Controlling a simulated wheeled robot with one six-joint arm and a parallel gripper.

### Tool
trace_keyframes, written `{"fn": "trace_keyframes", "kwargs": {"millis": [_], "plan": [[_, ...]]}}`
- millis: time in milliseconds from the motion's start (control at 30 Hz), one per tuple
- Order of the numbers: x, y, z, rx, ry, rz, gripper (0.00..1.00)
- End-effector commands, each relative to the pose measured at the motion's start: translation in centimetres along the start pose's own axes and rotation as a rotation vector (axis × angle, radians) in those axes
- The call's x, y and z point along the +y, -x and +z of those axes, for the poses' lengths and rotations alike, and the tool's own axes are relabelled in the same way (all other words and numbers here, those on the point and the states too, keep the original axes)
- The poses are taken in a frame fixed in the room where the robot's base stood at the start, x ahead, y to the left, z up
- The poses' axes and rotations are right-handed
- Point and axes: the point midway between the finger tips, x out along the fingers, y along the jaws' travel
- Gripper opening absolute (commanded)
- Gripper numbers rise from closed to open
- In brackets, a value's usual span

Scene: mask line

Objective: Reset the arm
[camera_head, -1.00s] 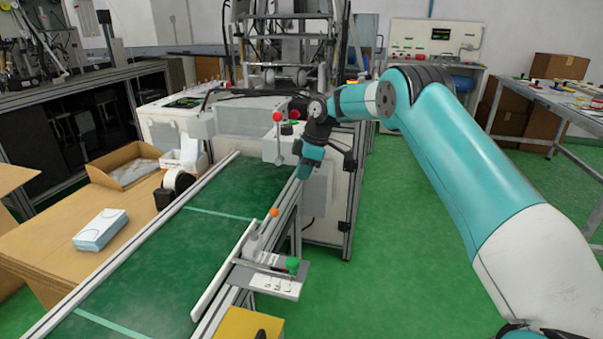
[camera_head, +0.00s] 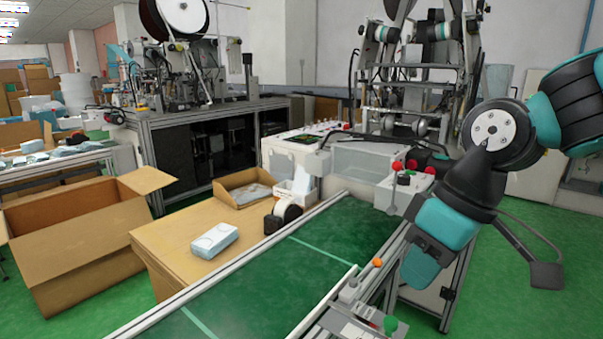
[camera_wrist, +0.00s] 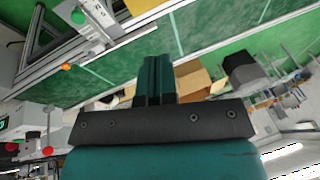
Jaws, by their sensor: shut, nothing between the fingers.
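My arm (camera_head: 500,140) comes in from the right in the head view, folded above the right side of the green conveyor. My gripper (camera_head: 418,272) hangs at its end, pointing down, near the conveyor's right rail. In the wrist view my gripper (camera_wrist: 157,72) shows its two dark teal fingers together, with nothing between them. The conveyor belt (camera_wrist: 220,30) lies beyond the fingers in that view, which is tilted. The arm hides part of the machine behind it.
A light blue and white packet (camera_head: 214,240) lies on the wooden table (camera_head: 185,265) left of the conveyor (camera_head: 270,290). An open cardboard box (camera_head: 80,245) stands farther left. Red knobs (camera_head: 412,165) and an orange knob (camera_head: 377,262) stand close to the arm.

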Motion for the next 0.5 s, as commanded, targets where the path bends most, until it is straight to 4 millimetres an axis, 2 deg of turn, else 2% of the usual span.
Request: {"fn": "trace_keyframes", "kwargs": {"millis": [33, 100, 267, 333, 500], "plan": [[-1.6, -0.1, 1.7, 0.0, -0.02, -0.003, 0.0], [-3.5, -0.4, 3.9, -0.002, -0.057, -0.008, 0.0], [-6.9, -1.4, 8.9, -0.009, -0.132, -0.02, 0.0], [-7.5, 0.9, 8.2, -0.009, -0.141, -0.02, 0.0], [-8.3, 4.5, 7.2, -0.011, -0.14, -0.02, 0.0]]}}
